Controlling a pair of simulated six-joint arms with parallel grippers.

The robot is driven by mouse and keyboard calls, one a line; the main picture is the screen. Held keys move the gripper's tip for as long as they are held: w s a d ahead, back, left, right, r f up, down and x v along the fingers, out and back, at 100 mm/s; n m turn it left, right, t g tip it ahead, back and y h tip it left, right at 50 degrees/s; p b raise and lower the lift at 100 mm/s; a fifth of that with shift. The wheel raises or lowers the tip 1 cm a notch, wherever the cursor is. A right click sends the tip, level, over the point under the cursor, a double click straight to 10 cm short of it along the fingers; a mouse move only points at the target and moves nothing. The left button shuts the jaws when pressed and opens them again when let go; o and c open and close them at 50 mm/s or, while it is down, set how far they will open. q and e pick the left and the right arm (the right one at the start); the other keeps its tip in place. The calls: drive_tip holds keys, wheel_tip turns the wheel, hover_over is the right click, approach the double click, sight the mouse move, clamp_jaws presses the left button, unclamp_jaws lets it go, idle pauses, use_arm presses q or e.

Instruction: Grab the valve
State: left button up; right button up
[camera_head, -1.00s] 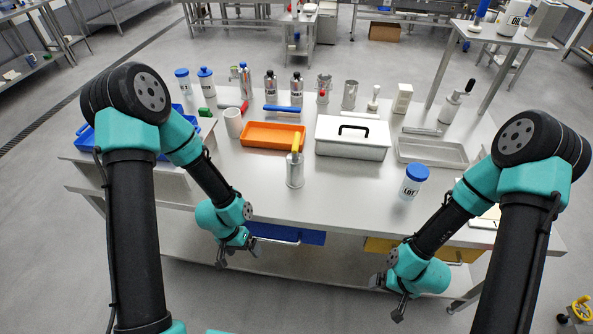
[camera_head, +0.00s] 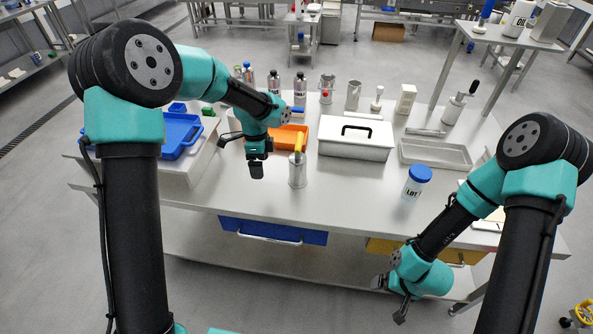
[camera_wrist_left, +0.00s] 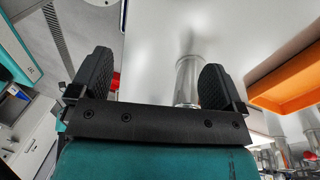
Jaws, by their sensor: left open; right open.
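The likely valve is a steel cylinder (camera_head: 298,175) with a yellow lever on top, upright near the front middle of the table. My left gripper (camera_head: 255,168) is just left of it, apart from it, pointing down over the table. In the left wrist view the jaws (camera_wrist_left: 152,82) are open, and a steel cylinder (camera_wrist_left: 187,85) shows between them, closer to the right finger, which partly covers it. Its yellow lever is not visible there. My right gripper (camera_head: 389,297) is open and empty, low in front of the table.
An orange tray (camera_head: 282,144) lies behind the cylinder. A white toolbox (camera_head: 355,151) is to its right, then a grey tray (camera_head: 435,163). A blue-lidded jar (camera_head: 415,186) stands front right. Blue bins (camera_head: 180,146) are at the left. Bottles line the back.

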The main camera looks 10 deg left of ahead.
use_arm(q)
drive_tip(key=w+d+r+m+t, duration=0.1)
drive_tip(key=w+d+r+m, duration=0.45)
drive_tip(key=r, duration=0.25)
wheel_tip(320, 180, up, 7)
drive_tip(key=m+t, duration=0.1)
drive_tip(key=m, duration=0.6)
hover_over(298, 147)
drive_tip(key=shift+s+d+r+y, duration=0.1)
drive_tip(key=shift+s+r+y, duration=0.1)
drive_tip(key=shift+y, duration=0.2)
wheel_tip(298, 147, down, 12)
drive_tip(key=shift+f, duration=0.1)
drive_tip(key=shift+w+f, duration=0.15)
drive_tip(key=shift+f, duration=2.5)
drive_tip(key=shift+c, duration=0.2)
